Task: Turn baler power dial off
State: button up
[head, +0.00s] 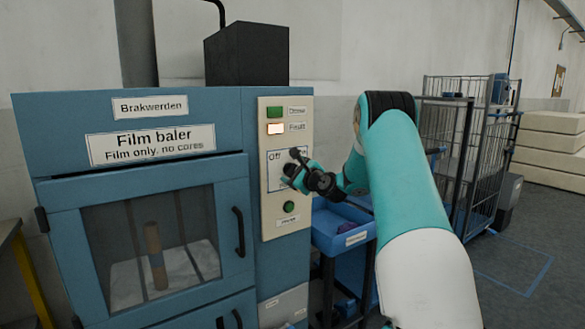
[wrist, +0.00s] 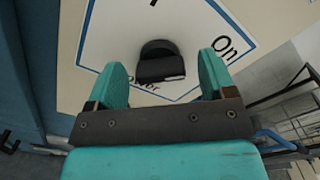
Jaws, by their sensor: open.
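The baler's power dial (wrist: 161,62) is a black knob on a white label with a blue border. "On" reads to its right in the wrist view, and part of "Power" reads below it. My gripper (wrist: 163,72) is open, with one teal finger on each side of the knob; I cannot tell whether they touch it. In the head view my gripper (head: 297,168) is at the control panel (head: 270,222) and largely hides the dial. "Off" shows to the left of it. The dial's pointing direction is unclear.
The blue film baler (head: 190,115) has a windowed door with a black handle (head: 239,231). A green indicator (head: 275,112), a lit pale one (head: 276,128) and a green button (head: 289,207) share the panel. A blue bin (head: 345,238) and wire cage trolley (head: 452,150) stand right.

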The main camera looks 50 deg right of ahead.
jog(key=shift+w+d, duration=0.1)
jog(key=shift+w, duration=0.5)
jog(key=c, duration=0.9)
jog(key=shift+c, duration=0.2)
